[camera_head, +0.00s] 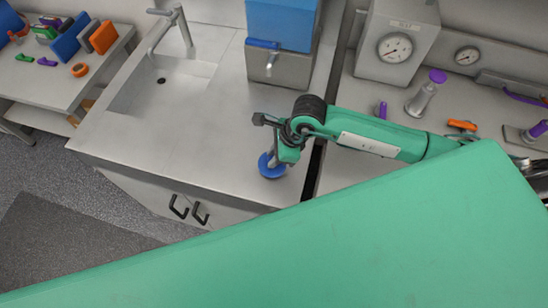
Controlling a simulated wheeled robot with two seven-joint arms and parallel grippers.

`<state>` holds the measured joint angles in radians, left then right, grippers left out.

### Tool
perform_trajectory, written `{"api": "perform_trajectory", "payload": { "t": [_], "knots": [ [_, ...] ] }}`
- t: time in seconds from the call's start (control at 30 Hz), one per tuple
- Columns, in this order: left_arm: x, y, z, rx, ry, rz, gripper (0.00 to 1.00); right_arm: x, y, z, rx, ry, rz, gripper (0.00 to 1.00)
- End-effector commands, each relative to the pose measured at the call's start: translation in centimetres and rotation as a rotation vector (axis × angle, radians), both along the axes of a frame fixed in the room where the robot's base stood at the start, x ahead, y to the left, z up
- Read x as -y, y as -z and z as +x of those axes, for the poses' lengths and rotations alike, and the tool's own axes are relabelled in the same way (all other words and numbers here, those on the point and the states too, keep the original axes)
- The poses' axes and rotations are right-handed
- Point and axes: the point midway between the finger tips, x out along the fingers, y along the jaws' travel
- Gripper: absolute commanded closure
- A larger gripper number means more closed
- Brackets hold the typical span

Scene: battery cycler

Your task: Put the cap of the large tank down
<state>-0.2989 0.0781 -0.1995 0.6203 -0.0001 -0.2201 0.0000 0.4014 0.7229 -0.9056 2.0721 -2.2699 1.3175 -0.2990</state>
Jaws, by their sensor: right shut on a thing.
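My right gripper (276,155) is shut on a round blue cap (271,168). The cap is at the right part of the sink counter, near its front edge. I cannot tell whether it touches the counter or is held just above it. A large blue tank (282,24) stands on a grey metal base at the back of the counter, behind the gripper. Its top is cut off by the picture's edge. My left gripper does not show.
The counter (225,125) has bare room left of the cap, with a sink (170,90) and tap (172,25) farther left. A gauge box (397,45) stands on the right bench. Folders (72,36) and small items lie on the left table.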

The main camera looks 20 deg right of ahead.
Motion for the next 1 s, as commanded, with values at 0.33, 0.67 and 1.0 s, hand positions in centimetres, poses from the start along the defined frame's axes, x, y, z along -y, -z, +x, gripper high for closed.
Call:
{"api": "perform_trajectory", "payload": {
  "t": [0.33, 0.67, 1.0],
  "knots": [
    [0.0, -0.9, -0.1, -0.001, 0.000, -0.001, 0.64, -0.1, 3.0, 0.0, -0.001, 0.001, 0.001, 1.00],
    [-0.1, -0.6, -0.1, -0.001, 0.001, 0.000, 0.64, 0.0, 3.2, 0.0, -0.001, 0.001, 0.001, 0.67],
    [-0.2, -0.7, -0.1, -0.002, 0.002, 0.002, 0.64, 0.0, 3.1, 0.0, -0.001, 0.001, 0.000, 0.57]
  ]
}}
